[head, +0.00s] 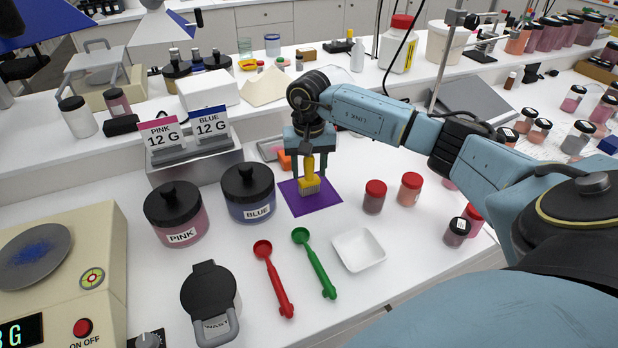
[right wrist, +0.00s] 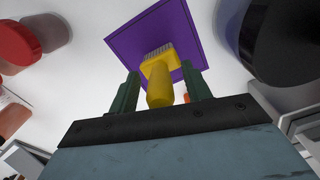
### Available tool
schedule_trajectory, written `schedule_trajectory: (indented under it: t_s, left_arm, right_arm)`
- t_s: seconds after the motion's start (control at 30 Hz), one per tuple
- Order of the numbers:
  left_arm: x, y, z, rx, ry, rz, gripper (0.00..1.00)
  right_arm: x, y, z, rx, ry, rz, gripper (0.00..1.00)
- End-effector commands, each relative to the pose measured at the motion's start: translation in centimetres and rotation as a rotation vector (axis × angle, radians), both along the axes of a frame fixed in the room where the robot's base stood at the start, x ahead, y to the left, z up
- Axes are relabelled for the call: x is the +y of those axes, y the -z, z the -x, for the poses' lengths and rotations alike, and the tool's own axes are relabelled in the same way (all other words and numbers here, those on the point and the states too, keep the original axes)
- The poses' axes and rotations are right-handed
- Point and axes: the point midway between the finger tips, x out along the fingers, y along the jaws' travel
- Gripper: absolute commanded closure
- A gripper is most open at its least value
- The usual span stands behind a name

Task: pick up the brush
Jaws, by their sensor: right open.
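The brush (head: 309,184) has a yellow handle and pale bristles. In the head view it stands upright, bristles down, over the purple mat (head: 325,204). My right gripper (head: 309,172) is above the mat with its fingers pointing down on either side of the brush handle. In the right wrist view the brush (right wrist: 159,72) is between the two green fingers of my right gripper (right wrist: 164,88), with gaps visible at both sides. The jaws are open and not closed on it. The purple mat (right wrist: 188,30) lies beyond the bristles. My left gripper is not in view.
The BLUE jar (head: 248,195) stands close left of the mat, beside the PINK jar (head: 175,214). Red-lidded jars (head: 374,197) stand to the right. A red scoop (head: 273,278), a green scoop (head: 314,263) and a white dish (head: 359,250) lie in front. The scale (head: 100,240) is at left.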

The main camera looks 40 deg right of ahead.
Motion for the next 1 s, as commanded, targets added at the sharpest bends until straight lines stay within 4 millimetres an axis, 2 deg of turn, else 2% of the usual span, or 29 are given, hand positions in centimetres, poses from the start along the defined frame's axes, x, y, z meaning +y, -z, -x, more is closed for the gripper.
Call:
schedule_trajectory:
  t_s: [0.1, 0.47, 0.77, 0.87, 1.0]
  left_arm:
    - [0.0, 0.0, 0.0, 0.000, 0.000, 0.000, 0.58]
    - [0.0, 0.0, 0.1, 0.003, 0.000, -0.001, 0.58]
    - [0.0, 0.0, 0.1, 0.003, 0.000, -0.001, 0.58]
    - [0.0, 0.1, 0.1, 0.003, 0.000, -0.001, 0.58]
    - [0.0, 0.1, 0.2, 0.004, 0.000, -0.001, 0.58]
  right_arm:
    - [0.0, 0.0, 0.0, 0.000, 0.000, 0.000, 0.52]
    - [0.0, -0.1, 0.0, 0.000, 0.000, 0.000, 0.99]
    - [0.0, -0.5, -0.1, -0.002, -0.001, 0.000, 1.00]
    - [0.0, -1.8, -0.1, -0.005, -0.001, 0.001, 1.00]
    - [0.0, -4.7, -0.1, -0.006, 0.000, 0.002, 1.00]
